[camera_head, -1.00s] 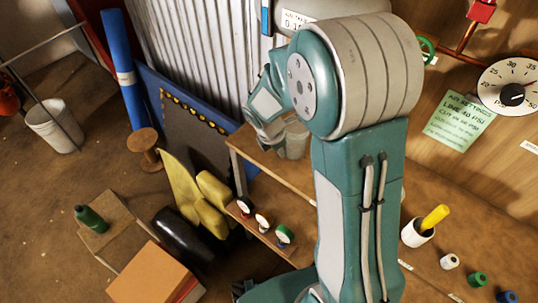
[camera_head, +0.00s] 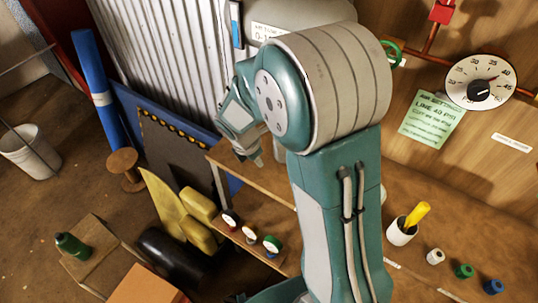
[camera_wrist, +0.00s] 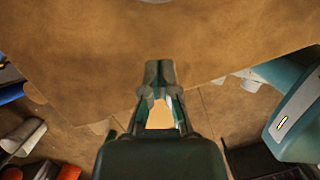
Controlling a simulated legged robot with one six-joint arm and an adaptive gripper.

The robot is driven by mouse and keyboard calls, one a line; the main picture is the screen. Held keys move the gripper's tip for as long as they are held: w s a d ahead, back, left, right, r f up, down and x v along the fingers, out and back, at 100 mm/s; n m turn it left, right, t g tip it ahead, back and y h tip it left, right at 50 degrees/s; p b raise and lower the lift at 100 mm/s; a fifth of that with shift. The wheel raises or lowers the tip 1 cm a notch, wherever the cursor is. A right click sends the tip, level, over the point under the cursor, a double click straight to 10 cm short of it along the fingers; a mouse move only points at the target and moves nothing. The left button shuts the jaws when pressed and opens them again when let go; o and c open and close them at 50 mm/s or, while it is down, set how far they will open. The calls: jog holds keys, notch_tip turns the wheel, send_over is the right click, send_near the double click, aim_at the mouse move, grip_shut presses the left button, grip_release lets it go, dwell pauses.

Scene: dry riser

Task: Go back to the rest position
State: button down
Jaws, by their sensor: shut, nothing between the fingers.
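My gripper (camera_wrist: 160,78) shows in the wrist view with its two fingers together at the tips and nothing between them. Brown surface lies behind and beyond the fingers. In the head view my teal and grey arm rises at the centre, and its bulky joint hides most of the forearm. Only a small part of the wrist end shows at the joint's left, above the wooden bench; the fingers cannot be made out clearly there.
A pressure dial (camera_head: 480,92) and green note (camera_head: 430,118) are on the wooden panel at right. A white cup (camera_head: 402,231) holds a yellow-handled thing. Tape rolls (camera_head: 250,234) sit on the bench's left edge. A green bottle (camera_head: 72,246) and white bucket (camera_head: 30,150) stand left.

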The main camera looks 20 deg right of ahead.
jog(key=s+a, duration=0.2)
jog(key=a, duration=0.6)
jog(key=s+d+r+m+t+y, duration=0.1)
jog(key=s+d+r+m, duration=0.3)
jog(key=s+r+m, duration=0.4)
jog(key=s+d+r+m+t+y, duration=0.2)
jog(key=s+d+r+m+t, duration=0.1)
jog(key=s+r+m, duration=0.6)
notch_tip(320, 180, up, 3)
jog(key=m, duration=0.4)
jog(key=shift+s+d+r+t, duration=0.15)
jog(key=shift+s+d+t, duration=0.15)
jog(key=shift+d+t, duration=0.1)
